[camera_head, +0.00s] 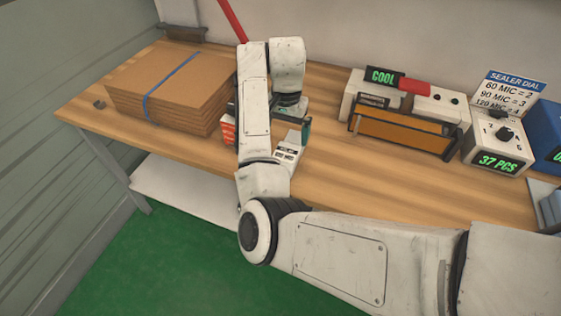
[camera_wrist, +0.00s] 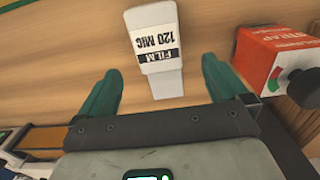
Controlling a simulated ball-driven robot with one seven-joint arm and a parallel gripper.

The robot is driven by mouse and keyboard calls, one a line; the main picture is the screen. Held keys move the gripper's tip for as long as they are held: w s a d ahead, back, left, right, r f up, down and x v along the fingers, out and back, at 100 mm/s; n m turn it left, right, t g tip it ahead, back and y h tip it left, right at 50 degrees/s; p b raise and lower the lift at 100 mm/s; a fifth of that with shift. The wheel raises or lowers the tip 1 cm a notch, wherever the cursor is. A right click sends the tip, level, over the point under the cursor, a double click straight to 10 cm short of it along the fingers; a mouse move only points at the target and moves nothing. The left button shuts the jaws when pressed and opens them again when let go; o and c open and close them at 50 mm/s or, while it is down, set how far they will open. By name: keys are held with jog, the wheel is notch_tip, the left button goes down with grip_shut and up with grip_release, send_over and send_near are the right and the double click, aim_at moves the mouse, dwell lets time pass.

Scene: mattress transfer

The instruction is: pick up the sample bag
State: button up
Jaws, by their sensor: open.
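The sample bag (camera_wrist: 150,38) lies on the wooden bench, with a white upper part printed "FILM 120 MIC" and a plainer pale strip below it. In the wrist view it lies between the two teal fingers of my gripper (camera_wrist: 161,68), which is open with visible gaps on both sides. In the head view the bag (camera_head: 288,153) shows as a small pale piece near the bench's front edge, just in front of my gripper (camera_head: 298,128). My arm hides part of that area.
A red and white box (camera_wrist: 282,58) with a dark knob stands close to the right finger in the wrist view. Strapped cardboard sheets (camera_head: 170,85) are stacked at the left. A sealer (camera_head: 405,130) and dial box (camera_head: 495,145) stand at the right.

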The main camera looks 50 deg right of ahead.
aim_at(286, 153)
notch_tip(286, 153, down, 3)
jog(key=shift+f, duration=0.15)
jog(key=shift+s+a+f+p, duration=0.15)
jog(key=shift+f+p, duration=0.15)
jog(key=shift+f, duration=1)
jog(key=shift+s+a+f+p, duration=0.1)
jog(key=shift+f+p, duration=0.2)
jog(key=shift+f, duration=0.95)
jog(key=c, duration=1.1)
